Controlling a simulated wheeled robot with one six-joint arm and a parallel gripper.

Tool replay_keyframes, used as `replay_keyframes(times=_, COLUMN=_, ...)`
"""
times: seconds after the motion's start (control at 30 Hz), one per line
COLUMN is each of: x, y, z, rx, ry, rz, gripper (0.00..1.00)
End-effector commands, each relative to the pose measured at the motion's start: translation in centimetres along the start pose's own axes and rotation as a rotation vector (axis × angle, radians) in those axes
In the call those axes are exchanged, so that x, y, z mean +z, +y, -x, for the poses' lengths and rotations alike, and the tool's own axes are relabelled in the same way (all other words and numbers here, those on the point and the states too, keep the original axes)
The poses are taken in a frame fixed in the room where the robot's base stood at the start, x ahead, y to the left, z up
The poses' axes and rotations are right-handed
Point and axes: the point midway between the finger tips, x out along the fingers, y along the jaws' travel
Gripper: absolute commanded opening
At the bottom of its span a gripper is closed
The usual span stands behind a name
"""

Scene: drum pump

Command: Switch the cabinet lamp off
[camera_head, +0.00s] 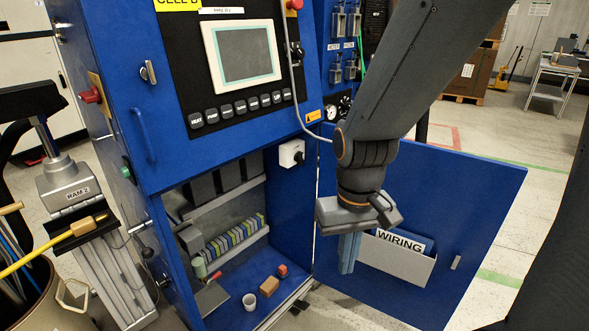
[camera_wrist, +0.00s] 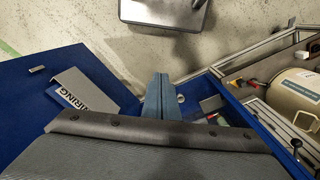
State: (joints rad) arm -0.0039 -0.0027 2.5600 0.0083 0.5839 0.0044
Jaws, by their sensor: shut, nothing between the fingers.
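The blue cabinet (camera_head: 225,150) stands with its lower compartment open and its blue door (camera_head: 470,200) swung out to the right. A small white box with a dark knob (camera_head: 291,153) is fixed at the upper right of the opening. It may be the lamp switch; its setting is too small to tell. I cannot make out the lamp itself. My gripper (camera_head: 348,268) points down in front of the door, right of and below the white box, apart from it. Its fingers are shut and empty; they also show in the wrist view (camera_wrist: 160,85).
A document holder marked WIRING (camera_head: 400,262) hangs on the door close to my gripper. A grey conduit (camera_head: 300,105) runs down the cabinet front.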

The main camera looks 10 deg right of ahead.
Motion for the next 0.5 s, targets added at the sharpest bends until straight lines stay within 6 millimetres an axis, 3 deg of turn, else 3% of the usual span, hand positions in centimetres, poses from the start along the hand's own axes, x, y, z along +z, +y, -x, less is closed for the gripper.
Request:
replay_keyframes(times=0.13, x=-0.8, y=0.3, z=-0.5, rx=0.006, ry=0.022, rz=0.023, gripper=0.00)
replay_keyframes(times=0.23, x=-3.6, y=1.1, z=-1.9, rx=0.025, ry=0.094, rz=0.098, gripper=0.00)
replay_keyframes(times=0.37, x=-10.2, y=2.8, z=-4.7, rx=0.086, ry=0.270, rz=0.300, gripper=0.00)
replay_keyframes(times=0.5, x=-18.4, y=4.3, z=-7.0, rx=0.194, ry=0.503, rz=0.587, gripper=0.00)
